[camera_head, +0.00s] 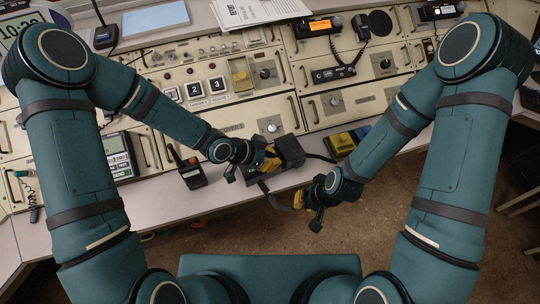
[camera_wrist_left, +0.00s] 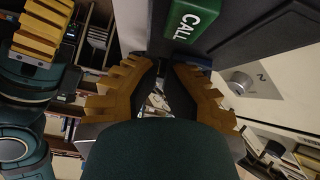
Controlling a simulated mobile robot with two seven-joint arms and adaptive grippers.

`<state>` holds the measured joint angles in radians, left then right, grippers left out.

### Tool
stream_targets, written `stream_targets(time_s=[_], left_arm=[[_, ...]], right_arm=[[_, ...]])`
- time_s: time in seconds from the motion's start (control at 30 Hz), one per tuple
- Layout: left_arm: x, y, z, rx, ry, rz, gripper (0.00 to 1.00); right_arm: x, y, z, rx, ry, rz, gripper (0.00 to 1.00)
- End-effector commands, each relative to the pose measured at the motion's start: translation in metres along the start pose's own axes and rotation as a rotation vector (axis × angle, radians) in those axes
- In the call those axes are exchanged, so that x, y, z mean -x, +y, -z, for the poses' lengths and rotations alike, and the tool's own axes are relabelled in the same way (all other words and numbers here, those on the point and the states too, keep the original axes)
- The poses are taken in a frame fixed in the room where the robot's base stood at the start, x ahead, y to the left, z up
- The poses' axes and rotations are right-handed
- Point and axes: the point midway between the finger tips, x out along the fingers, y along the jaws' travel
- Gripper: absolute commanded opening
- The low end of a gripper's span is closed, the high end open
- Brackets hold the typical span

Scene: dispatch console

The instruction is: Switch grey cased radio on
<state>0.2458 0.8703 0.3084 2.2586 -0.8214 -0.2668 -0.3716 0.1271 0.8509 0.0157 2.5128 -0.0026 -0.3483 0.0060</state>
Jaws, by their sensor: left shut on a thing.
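The dark grey cased radio (camera_head: 289,151) is at the desk's front edge in the head view, with a dark strap beside it. In the left wrist view its dark case (camera_wrist_left: 262,28) fills the top, with a green CALL button (camera_wrist_left: 192,19). My left gripper (camera_head: 269,161) is at the radio's left side, its yellow fingers (camera_wrist_left: 163,80) closed in on the dark case. The exact contact is hidden. My right gripper (camera_head: 300,199) is below the radio, apart from it, in front of the desk edge. Its finger gap cannot be made out. No power switch is clearly visible.
A black handheld radio (camera_head: 191,171) stands on the desk left of my left gripper. A yellow-topped box (camera_head: 341,144) sits right of the grey radio. The console panel (camera_head: 232,121) with knobs and handles rises behind. Bare desk (camera_head: 165,203) lies at the front left.

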Motion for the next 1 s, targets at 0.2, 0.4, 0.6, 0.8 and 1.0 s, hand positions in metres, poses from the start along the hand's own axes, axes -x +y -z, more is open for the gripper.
stream_targets(time_s=[0.2,0.4,0.6,0.8,1.0], left_arm=[[-0.004,0.005,-0.013,0.019,-0.024,-0.012,0.00],[-0.003,0.005,-0.013,0.021,-0.024,-0.012,0.00],[0.000,0.000,-0.011,0.024,-0.023,-0.011,0.00],[0.004,-0.008,-0.006,0.021,-0.021,-0.008,0.00],[0.004,-0.011,-0.005,0.017,-0.020,-0.006,0.00]], right_arm=[[-0.007,0.003,0.000,0.000,0.002,0.000,0.00],[-0.006,0.002,0.000,0.000,0.002,0.000,0.00],[0.000,0.000,0.001,0.000,0.002,0.000,0.00],[0.008,-0.003,0.002,0.000,0.002,0.000,0.00],[0.008,-0.003,0.002,0.000,0.002,0.000,0.00]])
